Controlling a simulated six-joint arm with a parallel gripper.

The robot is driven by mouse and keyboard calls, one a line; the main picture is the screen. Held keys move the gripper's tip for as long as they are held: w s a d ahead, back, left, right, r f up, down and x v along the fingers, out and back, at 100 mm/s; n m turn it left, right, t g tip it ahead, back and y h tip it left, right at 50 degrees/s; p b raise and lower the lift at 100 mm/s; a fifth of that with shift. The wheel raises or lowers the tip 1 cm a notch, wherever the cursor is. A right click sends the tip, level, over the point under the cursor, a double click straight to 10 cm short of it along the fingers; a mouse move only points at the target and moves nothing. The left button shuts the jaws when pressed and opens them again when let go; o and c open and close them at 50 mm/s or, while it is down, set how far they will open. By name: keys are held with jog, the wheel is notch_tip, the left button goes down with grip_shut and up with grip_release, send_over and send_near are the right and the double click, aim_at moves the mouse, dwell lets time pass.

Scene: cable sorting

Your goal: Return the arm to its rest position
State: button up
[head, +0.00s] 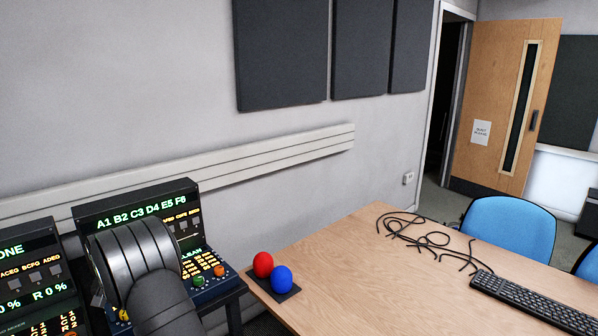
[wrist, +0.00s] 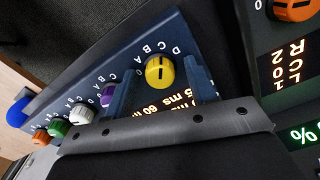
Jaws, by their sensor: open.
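My gripper (wrist: 157,76) shows in the wrist view as two blue-grey fingers set apart. A yellow knob (wrist: 160,71) on the dark blue panel appears in the gap between them. I cannot tell how far the fingertips are from the panel, and no contact is clear. In the head view my dark arm (head: 140,262) hangs in front of the console at the lower left. It hides much of the panel, and my fingertips cannot be made out there.
The console display (head: 140,208) stands behind my arm. A second console (head: 30,270) is at its left. A wooden table (head: 370,270) holds a red ball (head: 263,265), a blue ball (head: 281,279), black cables (head: 430,238) and a keyboard (head: 535,300). The wrist view also shows purple, white, green and orange knobs.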

jog(key=n, duration=0.4)
jog(key=shift+r, duration=0.1)
jog(key=n, duration=0.4)
jog(key=shift+n, duration=0.3)
jog(key=n, duration=0.4)
jog(key=shift+n, duration=0.3)
jog(key=n, duration=0.4)
jog(key=shift+n, duration=0.3)
